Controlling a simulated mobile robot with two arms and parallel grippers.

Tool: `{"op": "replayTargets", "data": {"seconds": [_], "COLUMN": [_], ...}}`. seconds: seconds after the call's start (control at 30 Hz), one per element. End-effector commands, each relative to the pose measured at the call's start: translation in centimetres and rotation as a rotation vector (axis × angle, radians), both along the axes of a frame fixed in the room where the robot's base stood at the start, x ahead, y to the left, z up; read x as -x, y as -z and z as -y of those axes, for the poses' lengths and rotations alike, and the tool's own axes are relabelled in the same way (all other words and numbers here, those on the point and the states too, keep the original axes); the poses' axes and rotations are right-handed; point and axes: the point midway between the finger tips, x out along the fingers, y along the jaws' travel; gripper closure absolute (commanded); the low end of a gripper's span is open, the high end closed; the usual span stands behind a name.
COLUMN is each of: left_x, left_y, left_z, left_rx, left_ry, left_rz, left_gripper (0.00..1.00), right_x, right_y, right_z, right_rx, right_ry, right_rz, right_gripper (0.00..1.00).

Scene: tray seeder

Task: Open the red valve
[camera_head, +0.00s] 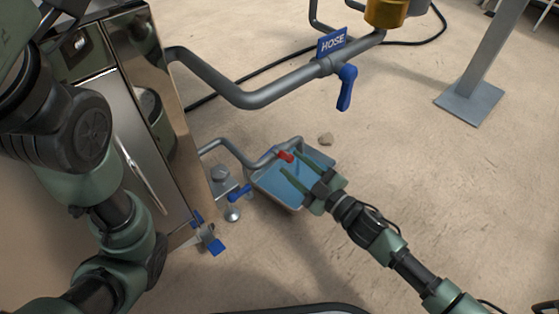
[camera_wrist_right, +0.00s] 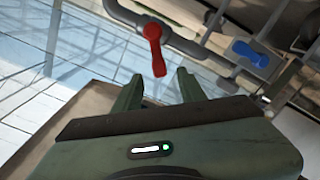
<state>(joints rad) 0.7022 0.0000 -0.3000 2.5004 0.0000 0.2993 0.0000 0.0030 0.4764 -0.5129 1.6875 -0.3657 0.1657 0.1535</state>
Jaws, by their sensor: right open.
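The red valve (camera_head: 285,156) is a small red lever on the end of a grey pipe, above a metal basin of water (camera_head: 262,183). In the right wrist view the red valve handle (camera_wrist_right: 154,45) hangs down from its pipe, just beyond and between my fingertips. My right gripper (camera_head: 292,162) is open, its two green fingers reaching toward the lever; it also shows in the right wrist view (camera_wrist_right: 158,82). Nothing is held between the fingers. I cannot tell whether a finger touches the lever. My left arm shows at the left, but its gripper is not in view.
A shiny metal cabinet (camera_head: 150,95) stands left of the basin. A blue lever (camera_head: 240,193) sits beside the basin. A thick pipe with a HOSE sign (camera_head: 331,42) and blue handle (camera_head: 346,88) runs above. The floor at right is mostly clear, with a post base (camera_head: 470,108).

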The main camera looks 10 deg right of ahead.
Motion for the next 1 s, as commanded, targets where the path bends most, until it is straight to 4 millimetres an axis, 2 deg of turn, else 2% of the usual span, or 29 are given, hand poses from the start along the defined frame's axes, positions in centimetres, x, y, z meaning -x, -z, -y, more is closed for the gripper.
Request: {"op": "replayTargets", "data": {"seconds": [0.03, 0.1, 0.3, 0.67, 0.7, 0.83, 1.0], "left_x": [0.0, 0.0, 0.0, 0.0, 0.0, 0.0, 0.0], "left_y": [1.0, 1.7, 2.9, 3.1, 3.1, 3.1, 3.0], "left_z": [0.0, 0.0, 0.0, 0.0, 0.0, 0.0, 0.0], "left_rx": [0.0, 0.0, 0.0, 0.0, 0.0, 0.0, 0.0], "left_ry": [0.0, 0.0, 0.0, 0.001, 0.001, 0.001, 0.001], "left_rz": [-0.001, -0.001, 0.0, 0.0, 0.0, 0.0, 0.0], "left_gripper": [1.0, 1.0, 1.0, 1.0, 1.0, 1.0, 1.0], "right_x": [-0.8, -1.8, -3.9, -4.5, -4.5, -4.5, -4.5], "right_y": [0.4, 0.4, 0.2, 0.0, 0.0, 0.0, 0.0], "right_z": [-0.6, -1.3, -2.8, -3.3, -3.3, -3.3, -3.4], "right_rx": [-0.001, 0.001, 0.0, 0.0, 0.0, 0.0, 0.006], "right_ry": [-0.002, -0.001, 0.0, 0.001, 0.001, 0.001, 0.0], "right_rz": [0.004, 0.004, 0.002, -0.001, -0.001, -0.001, 0.003], "right_gripper": [0.59, 0.59, 0.59, 0.59, 0.62, 0.98, 1.0]}}
